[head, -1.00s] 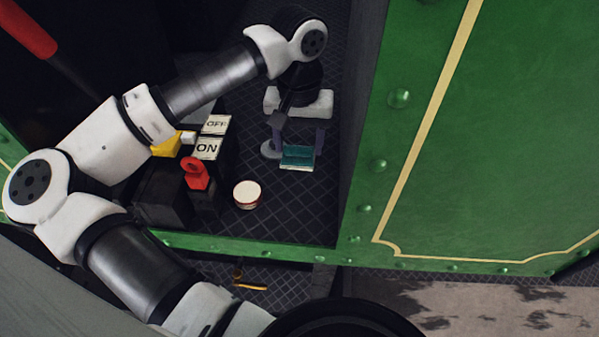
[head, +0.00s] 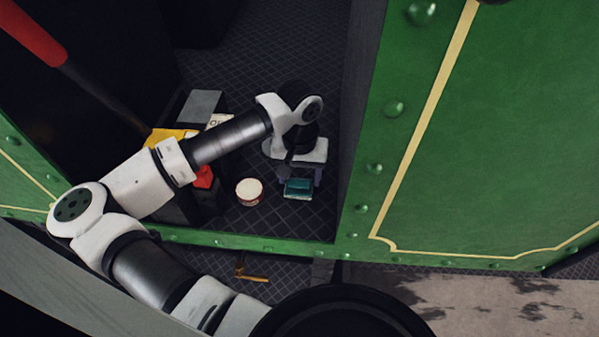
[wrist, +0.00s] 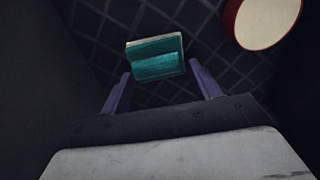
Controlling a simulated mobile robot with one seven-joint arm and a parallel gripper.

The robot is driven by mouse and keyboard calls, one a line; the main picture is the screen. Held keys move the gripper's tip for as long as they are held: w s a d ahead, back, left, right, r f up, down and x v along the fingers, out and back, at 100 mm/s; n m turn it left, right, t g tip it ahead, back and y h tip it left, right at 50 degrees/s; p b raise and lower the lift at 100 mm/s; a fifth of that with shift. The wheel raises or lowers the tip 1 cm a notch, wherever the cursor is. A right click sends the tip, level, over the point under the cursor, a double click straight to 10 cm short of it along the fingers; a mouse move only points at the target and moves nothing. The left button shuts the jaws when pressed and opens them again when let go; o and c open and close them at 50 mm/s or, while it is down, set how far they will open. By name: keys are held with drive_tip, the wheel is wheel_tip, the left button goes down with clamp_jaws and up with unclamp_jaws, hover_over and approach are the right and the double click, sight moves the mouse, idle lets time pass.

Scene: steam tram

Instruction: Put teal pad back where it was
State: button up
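The teal pad (head: 298,187) is a small block with a teal face and a pale edge. In the wrist view the teal pad (wrist: 155,58) sits between the fingertips (wrist: 159,68), slightly tilted, with the dark floor beyond. The pad is over the patterned floor inside the green doorway, to the right of a round tin (head: 249,191). I cannot tell its exact height above the floor.
Left of the tin, a dark box holds a yellow item (head: 168,136) and a red item (head: 203,177), partly behind my arm. A green riveted panel (head: 480,140) bounds the right. A brass-coloured tool (head: 250,275) lies below the green sill (head: 220,240).

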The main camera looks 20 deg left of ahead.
drive_tip(key=shift+o, duration=1.4)
wheel_tip(320, 180, up, 12)
drive_tip(key=b, duration=0.4)
drive_tip(key=shift+w, duration=0.15)
